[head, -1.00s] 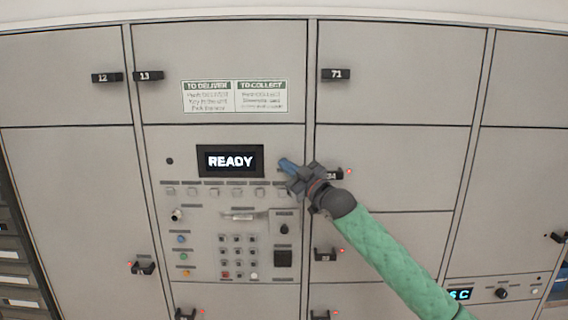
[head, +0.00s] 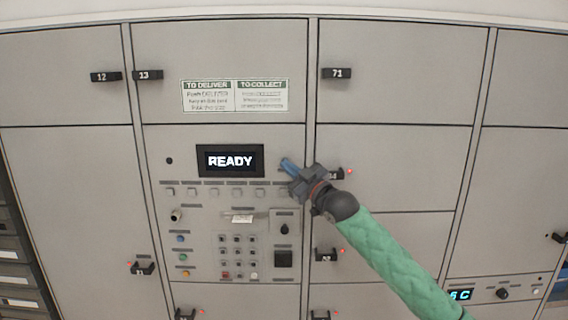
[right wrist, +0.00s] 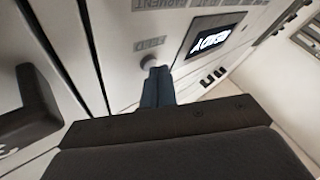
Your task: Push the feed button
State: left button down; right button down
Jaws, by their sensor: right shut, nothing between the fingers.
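In the right wrist view, a round pale button (right wrist: 151,62) sits on the grey panel beside a faint label that appears to read FEED. My right gripper (right wrist: 158,70) is shut, with its blue fingertips at the button; I cannot tell whether they touch it or press it in. In the head view my right gripper (head: 287,164) is in front of the panel, just right of the black READY display (head: 230,161). The button is hidden behind the gripper there. My left gripper is not in view.
Below the display is a row of small buttons (head: 209,192), then a keypad (head: 238,256) and a slot with a pale slip (head: 242,218). Locker doors surround the panel, with protruding black handles such as number 71 (head: 337,73). A dark locker handle (right wrist: 30,105) is near the right wrist camera.

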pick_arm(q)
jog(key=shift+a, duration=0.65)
pick_arm(e)
jog(key=shift+s+d, duration=0.2)
jog(key=shift+s, duration=0.05)
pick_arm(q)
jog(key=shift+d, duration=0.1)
pick_arm(e)
jog(key=shift+a, duration=0.1)
